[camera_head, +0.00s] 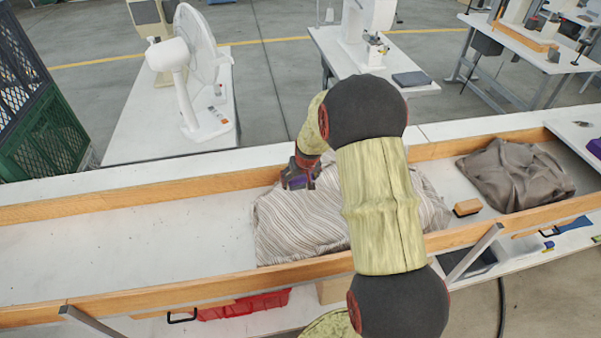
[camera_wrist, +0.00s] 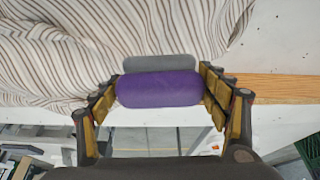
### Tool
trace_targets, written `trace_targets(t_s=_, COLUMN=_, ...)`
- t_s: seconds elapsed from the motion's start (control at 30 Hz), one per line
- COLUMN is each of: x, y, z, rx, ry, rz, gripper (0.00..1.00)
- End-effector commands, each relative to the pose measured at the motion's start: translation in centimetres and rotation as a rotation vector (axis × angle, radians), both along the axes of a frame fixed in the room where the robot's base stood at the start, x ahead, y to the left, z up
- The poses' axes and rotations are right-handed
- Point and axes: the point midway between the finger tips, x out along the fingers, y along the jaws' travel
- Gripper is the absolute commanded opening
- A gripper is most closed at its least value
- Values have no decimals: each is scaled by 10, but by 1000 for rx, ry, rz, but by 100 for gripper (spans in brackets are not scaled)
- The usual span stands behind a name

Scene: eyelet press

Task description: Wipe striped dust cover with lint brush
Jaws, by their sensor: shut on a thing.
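The striped dust cover (camera_head: 300,222), white-grey with brown stripes, lies rumpled in the long wooden-edged trough; my arm hides part of its right side. It also fills the upper left of the wrist view (camera_wrist: 75,55). My gripper (camera_head: 299,173) is at the cover's far-left part, close to the far rail. In the wrist view its fingers are shut on the lint brush (camera_wrist: 158,89), which has a rounded purple body and a grey part (camera_wrist: 160,62) on the cover's side. The brush is right at the cloth; I cannot tell whether it touches.
A grey-brown cloth (camera_head: 515,175) and a small wooden block (camera_head: 467,208) lie further right in the trough. Wooden rails (camera_head: 150,193) border it. The trough's left part is bare. A white fan (camera_head: 190,65) stands on a table behind. A red crate (camera_head: 243,305) sits below.

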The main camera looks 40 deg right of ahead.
Motion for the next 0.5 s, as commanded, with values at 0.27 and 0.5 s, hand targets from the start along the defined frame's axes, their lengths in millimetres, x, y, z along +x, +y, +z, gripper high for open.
trace_targets(t_s=0.27, x=5, y=0, z=25, rx=0, ry=0, rz=4, gripper=51)
trace_targets(t_s=0.5, x=6, y=0, z=27, rx=1, ry=0, rz=4, gripper=51)
